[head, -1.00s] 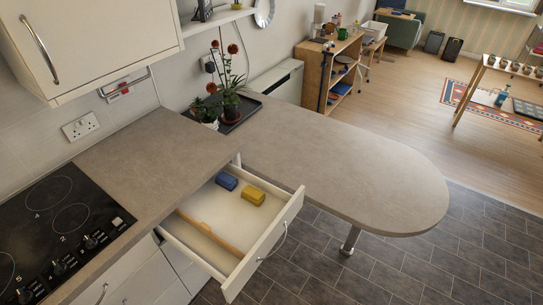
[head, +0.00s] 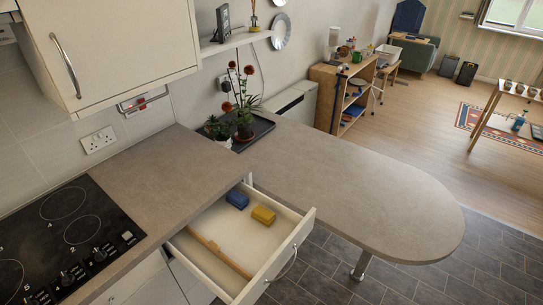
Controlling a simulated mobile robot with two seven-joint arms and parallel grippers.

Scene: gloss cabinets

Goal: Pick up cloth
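An open drawer (head: 220,258) below the counter holds a blue folded item (head: 237,199) and a yellow one (head: 263,214), both small and block-like, side by side at its far end. I cannot tell for sure which of them is a cloth. A wooden strip (head: 219,252) lies along the drawer's near left part. Neither of my grippers is in view.
The drawer juts out beside the rounded counter (head: 370,190). A black hob (head: 70,235) is at the left, and an overhead cabinet (head: 110,40) hangs above. Potted plants (head: 243,122) stand on a dark tray. Dark tiled floor (head: 325,265) is free in front.

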